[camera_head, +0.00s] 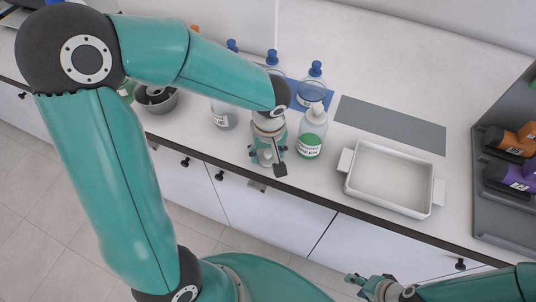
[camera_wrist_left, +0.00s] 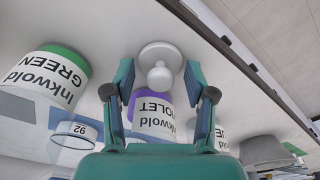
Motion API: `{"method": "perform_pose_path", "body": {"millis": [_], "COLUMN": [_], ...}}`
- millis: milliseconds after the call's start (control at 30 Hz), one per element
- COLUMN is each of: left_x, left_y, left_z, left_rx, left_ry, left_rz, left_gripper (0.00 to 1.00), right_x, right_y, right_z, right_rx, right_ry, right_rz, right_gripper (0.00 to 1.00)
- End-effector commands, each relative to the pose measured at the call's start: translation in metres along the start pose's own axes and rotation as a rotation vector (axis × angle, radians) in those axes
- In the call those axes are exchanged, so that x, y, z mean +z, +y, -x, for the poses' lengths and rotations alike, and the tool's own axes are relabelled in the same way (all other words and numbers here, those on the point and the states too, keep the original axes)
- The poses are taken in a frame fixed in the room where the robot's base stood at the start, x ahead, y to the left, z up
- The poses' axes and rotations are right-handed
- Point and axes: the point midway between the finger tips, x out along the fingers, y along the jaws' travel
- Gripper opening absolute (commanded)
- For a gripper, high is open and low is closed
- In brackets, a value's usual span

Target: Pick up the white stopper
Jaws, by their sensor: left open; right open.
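The white stopper (camera_wrist_left: 160,62), a round disc with a small knob, is on the pale counter in the left wrist view. It lies between the spread fingers of my left gripper (camera_wrist_left: 159,78), with a gap on both sides. In the head view, my left gripper (camera_head: 268,160) points down near the counter's front edge and largely hides the stopper. The violet-labelled bottle (camera_wrist_left: 155,122) shows just beyond the stopper in the wrist view. My right gripper (camera_head: 371,286) is open at the bottom of the head view, below the counter's front edge, and appears empty.
A green-labelled bottle (camera_head: 311,132) stands close to the right of my left gripper. A white tray (camera_head: 439,192) and a grey mat (camera_head: 390,124) are further right. A grey bowl (camera_head: 157,101) is at the left. Blue stoppers (camera_head: 316,69) stand behind. A rack (camera_head: 490,215) is far right.

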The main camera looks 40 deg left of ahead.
Motion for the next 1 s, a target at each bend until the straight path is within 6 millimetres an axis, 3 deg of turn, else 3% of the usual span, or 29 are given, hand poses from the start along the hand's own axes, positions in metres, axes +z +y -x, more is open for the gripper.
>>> {"method": "perform_pose_path", "body": {"millis": [133, 300, 467, 1000], "left_x": [-0.0001, -0.0002, 0.0001, 0.0001], "left_y": [0.0000, 0.0000, -0.0001, 0.0000], "left_z": [0.0002, 0.0003, 0.0000, 0.0036], "left_rx": [0.000, 0.000, 0.000, -0.001], "left_ry": [0.000, 0.000, 0.000, -0.002], "left_rz": [0.001, 0.001, 0.001, 0.001], "left_gripper": [0.55, 0.28, 0.10, 0.09], "right_x": [0.0001, 0.0001, 0.0001, 0.0001], "right_y": [0.0001, 0.0001, 0.0001, 0.0001], "right_z": [-0.0001, -0.0001, -0.0002, -0.0004], "right_rx": [0.000, 0.000, 0.000, 0.000], "right_ry": [0.000, 0.000, 0.000, 0.000], "right_rz": [0.000, 0.000, 0.000, 0.000], "right_gripper": [0.47, 0.47, 0.47, 0.47]}}
